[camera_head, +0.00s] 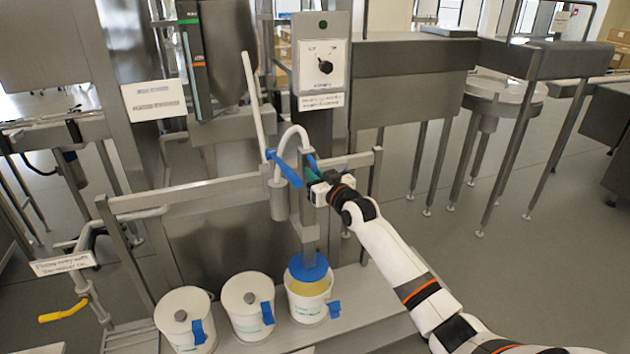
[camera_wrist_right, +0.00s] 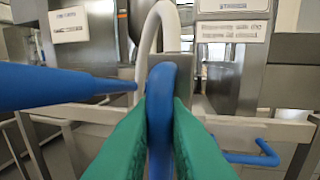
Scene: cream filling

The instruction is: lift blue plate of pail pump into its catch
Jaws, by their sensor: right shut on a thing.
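The blue plate (camera_head: 308,267) of the pail pump is a round disc low over the open pail (camera_head: 309,305), which shows yellow contents. A grey upright (camera_head: 308,225) rises from it to the rail. My right gripper (camera_head: 313,177) is at the pump's top, well above the plate. Its green fingertips (camera_wrist_right: 160,125) are shut on an upright blue handle (camera_wrist_right: 160,85). A blue lever (camera_head: 284,169) sits just left of the gripper; it crosses the left of the right wrist view (camera_wrist_right: 60,88). I cannot make out the catch. My left gripper is out of view.
Two lidded white pails (camera_head: 186,318) (camera_head: 248,305) stand left of the open one on a metal shelf (camera_head: 360,300). A white bent pipe (camera_head: 292,133) rises beside the gripper. A control box with a knob (camera_head: 322,62) hangs behind. Open floor lies to the right.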

